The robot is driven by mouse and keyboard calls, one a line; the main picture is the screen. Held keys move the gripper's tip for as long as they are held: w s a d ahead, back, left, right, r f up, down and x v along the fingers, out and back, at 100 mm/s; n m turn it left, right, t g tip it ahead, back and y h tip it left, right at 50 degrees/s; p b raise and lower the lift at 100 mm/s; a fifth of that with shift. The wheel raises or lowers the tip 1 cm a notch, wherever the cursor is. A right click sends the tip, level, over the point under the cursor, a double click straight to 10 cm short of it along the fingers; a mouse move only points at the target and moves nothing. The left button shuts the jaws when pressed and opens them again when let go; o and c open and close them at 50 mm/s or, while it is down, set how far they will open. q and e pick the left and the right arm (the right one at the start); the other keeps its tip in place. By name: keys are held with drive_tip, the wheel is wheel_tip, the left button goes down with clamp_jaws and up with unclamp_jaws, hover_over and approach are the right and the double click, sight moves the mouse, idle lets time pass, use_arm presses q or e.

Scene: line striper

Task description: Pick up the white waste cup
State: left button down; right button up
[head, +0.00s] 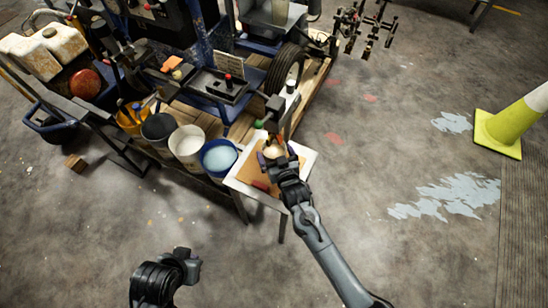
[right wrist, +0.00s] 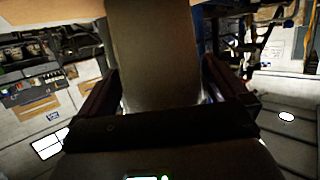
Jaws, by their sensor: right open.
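My right gripper (head: 272,155) reaches over the white-rimmed board (head: 304,158) at the corner of the cart, with its jaws open around or just above a small pale, cream-white object (head: 274,148), which may be the white waste cup. The gripper hides part of it. In the right wrist view a large grey-brown shape (right wrist: 152,55), dark in shadow, stands between the two fingers; I cannot tell whether they touch it. My left gripper (head: 187,262) is low in the head view, away from the cart; its jaws cannot be made out.
A blue-rimmed tub (head: 218,157), a white bucket (head: 188,146) and a dark-topped bucket (head: 158,128) stand left of the board. A red item (head: 261,186) lies on the board's front part. A yellow-and-white cone (head: 515,122) stands right. The floor between is open.

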drive_tip(key=shift+w+a+f, duration=0.2)
drive_tip(key=shift+w+a, duration=0.05)
drive_tip(key=shift+w, duration=0.4)
drive_tip(key=shift+s, duration=0.1)
drive_tip(key=shift+c, duration=0.2)
drive_tip(key=c, duration=1)
drive_tip(key=shift+r, duration=0.1)
drive_tip(key=shift+c, duration=0.6)
drive_tip(key=shift+r, duration=0.15)
